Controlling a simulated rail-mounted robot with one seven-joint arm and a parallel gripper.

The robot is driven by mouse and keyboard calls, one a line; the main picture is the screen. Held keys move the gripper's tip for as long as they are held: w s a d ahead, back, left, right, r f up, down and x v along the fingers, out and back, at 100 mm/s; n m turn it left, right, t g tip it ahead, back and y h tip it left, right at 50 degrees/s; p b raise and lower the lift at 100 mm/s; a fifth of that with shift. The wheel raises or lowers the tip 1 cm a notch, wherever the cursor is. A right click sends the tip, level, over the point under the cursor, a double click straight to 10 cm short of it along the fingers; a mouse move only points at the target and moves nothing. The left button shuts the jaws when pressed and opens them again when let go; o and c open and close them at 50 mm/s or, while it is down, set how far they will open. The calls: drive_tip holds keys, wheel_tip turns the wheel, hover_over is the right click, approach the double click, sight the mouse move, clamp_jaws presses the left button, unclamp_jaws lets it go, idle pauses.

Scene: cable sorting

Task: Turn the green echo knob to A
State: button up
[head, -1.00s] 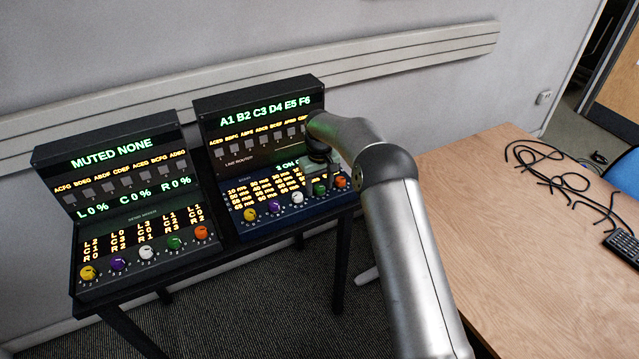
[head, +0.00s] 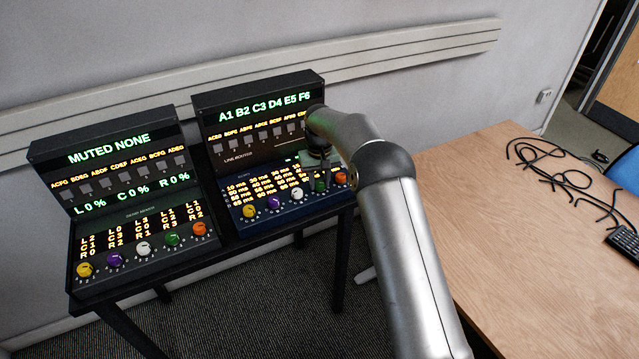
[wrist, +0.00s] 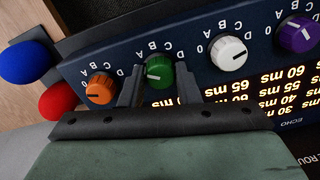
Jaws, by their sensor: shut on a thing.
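The echo panel (head: 288,212) is the lower sloped face of the right console. Its green knob (head: 320,185) is second from the right and partly hidden by my gripper in the head view. In the wrist view the green knob (wrist: 160,73) sits between my two fingers, and its white mark points left in the picture. Letters A to D are printed around each knob. My gripper (wrist: 159,88) is shut on the green knob. My arm comes down over the console from the right in the head view.
The orange knob (wrist: 99,88) and white knob (wrist: 229,54) flank the green one closely; the purple knob (wrist: 298,34) is farther right. Blue (wrist: 25,62) and red (wrist: 57,102) rounded objects lie at the left. A second console (head: 140,245) stands left; a wooden table (head: 500,230) with cables stands right.

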sight(319, 183)
drive_tip(key=shift+m+b, duration=0.65)
drive_tip(key=shift+m, duration=1.55)
drive_tip(key=o, duration=1)
drive_tip(key=shift+c, duration=0.2)
drive_tip(key=shift+r, duration=0.1)
wheel_tip(319, 183, up, 17)
drive_tip(key=shift+r, duration=0.15)
